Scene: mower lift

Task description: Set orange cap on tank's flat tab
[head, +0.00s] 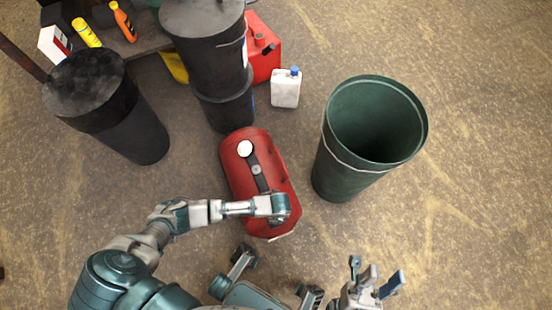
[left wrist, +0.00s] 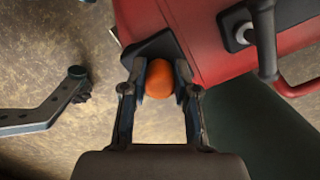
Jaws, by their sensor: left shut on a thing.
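The red tank (head: 245,185) lies on the floor in the middle of the head view, and part of it shows in the left wrist view (left wrist: 185,25). My left gripper (head: 284,212) is over its near right end. In the left wrist view the gripper (left wrist: 160,66) is shut on the orange cap (left wrist: 160,80). A dark flat tab (left wrist: 155,45) shows right beyond the cap at the tank's edge; I cannot tell whether they touch. The cap is hidden in the head view. My right gripper (head: 374,280) is open and empty at the bottom.
An open green bin (head: 345,172) stands close to the tank's right. Black lidded bins (head: 120,115) (head: 208,65) stand behind and left. A white jug (head: 286,90) and a red can (head: 266,60) are at the back. The floor at right is clear.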

